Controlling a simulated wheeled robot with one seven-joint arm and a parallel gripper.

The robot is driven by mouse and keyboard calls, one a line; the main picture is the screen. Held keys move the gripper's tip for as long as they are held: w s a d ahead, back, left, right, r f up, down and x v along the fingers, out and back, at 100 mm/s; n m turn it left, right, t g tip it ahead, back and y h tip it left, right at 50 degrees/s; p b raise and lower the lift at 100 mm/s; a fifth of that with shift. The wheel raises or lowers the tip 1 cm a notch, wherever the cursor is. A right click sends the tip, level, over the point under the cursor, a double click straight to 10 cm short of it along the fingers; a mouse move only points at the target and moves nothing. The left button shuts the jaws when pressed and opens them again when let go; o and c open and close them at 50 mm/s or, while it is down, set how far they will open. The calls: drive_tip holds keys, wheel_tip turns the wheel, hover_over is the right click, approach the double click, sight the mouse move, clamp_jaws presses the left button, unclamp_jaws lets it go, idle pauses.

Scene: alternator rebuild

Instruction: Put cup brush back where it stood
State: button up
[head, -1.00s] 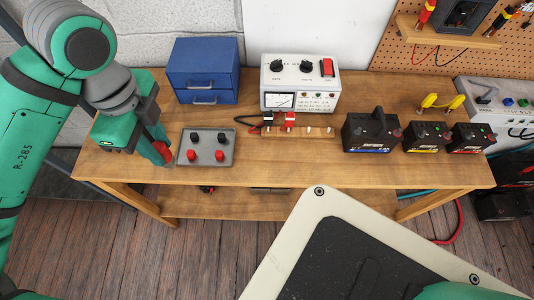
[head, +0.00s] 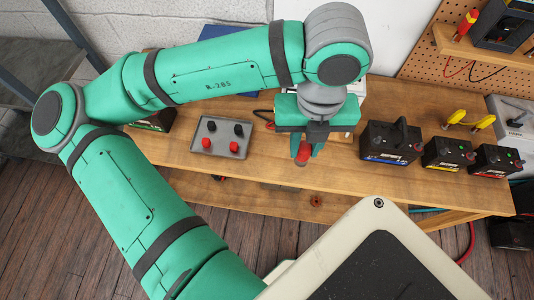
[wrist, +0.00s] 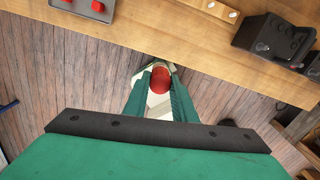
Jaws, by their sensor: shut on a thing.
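My gripper (head: 308,150) is shut on a small red round thing (head: 302,153), which I take to be the cup brush. In the wrist view the red thing (wrist: 160,82) sits between the two green fingers, against the floor and a pale surface just off the bench's front edge. In the head view it shows over the front part of the wooden bench (head: 260,165), apparently held above it. The fingers cover its sides, and its lower part is hard to make out.
A grey tray (head: 221,153) with red and black knobs lies left of my gripper. Black batteries (head: 391,143) stand to the right, with yellow-handled pliers (head: 470,121) behind. My arm hides most of the blue drawers and white tester. The bench left of the tray holds a dark box (head: 155,121).

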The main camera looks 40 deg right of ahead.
drive_tip(key=shift+w+a+f+m, duration=0.1)
drive_tip(key=shift+w+f+m, duration=0.25)
drive_tip(key=shift+w+f, duration=1.7)
drive_tip(key=shift+w+a+f+m, duration=0.1)
drive_tip(key=shift+w+f+m, duration=0.2)
drive_tip(key=shift+w+f, duration=1.8)
drive_tip(key=shift+w+a+f+m, duration=0.1)
drive_tip(key=shift+w+f+m, duration=0.25)
drive_tip(key=shift+w+f, duration=1.7)
drive_tip(key=shift+s+f, duration=0.6)
drive_tip(key=shift+s, duration=0.05)
drive_tip(key=o, duration=1)
